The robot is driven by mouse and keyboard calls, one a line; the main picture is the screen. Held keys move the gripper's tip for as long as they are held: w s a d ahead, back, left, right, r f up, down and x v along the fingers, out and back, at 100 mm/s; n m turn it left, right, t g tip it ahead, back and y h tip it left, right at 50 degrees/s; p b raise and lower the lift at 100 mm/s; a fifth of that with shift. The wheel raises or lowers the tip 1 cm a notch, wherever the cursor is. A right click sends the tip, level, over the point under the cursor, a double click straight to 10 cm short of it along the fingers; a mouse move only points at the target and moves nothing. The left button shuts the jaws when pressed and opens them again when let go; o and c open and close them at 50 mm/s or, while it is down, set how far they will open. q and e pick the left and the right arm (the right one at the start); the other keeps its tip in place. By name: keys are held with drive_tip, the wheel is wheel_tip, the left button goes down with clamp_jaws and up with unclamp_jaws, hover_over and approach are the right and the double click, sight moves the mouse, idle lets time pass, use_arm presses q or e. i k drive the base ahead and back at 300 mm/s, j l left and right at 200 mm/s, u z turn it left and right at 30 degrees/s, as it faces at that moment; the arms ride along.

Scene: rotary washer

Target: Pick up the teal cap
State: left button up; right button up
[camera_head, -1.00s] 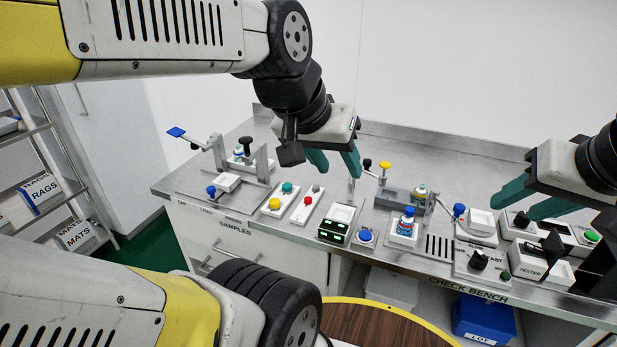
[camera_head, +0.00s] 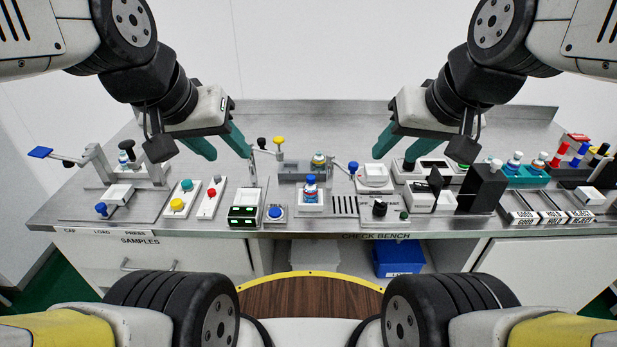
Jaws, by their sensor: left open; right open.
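The teal cap (camera_head: 187,185) appears as a small round teal piece on a white holder (camera_head: 182,196), behind a yellow round piece (camera_head: 177,205), on the left part of the bench. My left gripper (camera_head: 227,150) is open and empty above the bench, to the right of the teal cap and apart from it. My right gripper (camera_head: 396,158) is open and empty above the right half of the bench, far from the cap.
A white holder with a red piece (camera_head: 211,192) stands just right of the cap's holder. A press fixture with a blue-ended lever (camera_head: 40,152) is at left. A bottle (camera_head: 310,189) stands mid-bench. A tester, black box (camera_head: 481,189) and bottle racks fill the right.

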sight(187, 184)
drive_tip(key=i+u, duration=0.15)
drive_tip(key=u, duration=0.2)
drive_tip(key=i+u, duration=0.3)
drive_tip(key=k+j, duration=0.05)
drive_tip(key=k, duration=0.05)
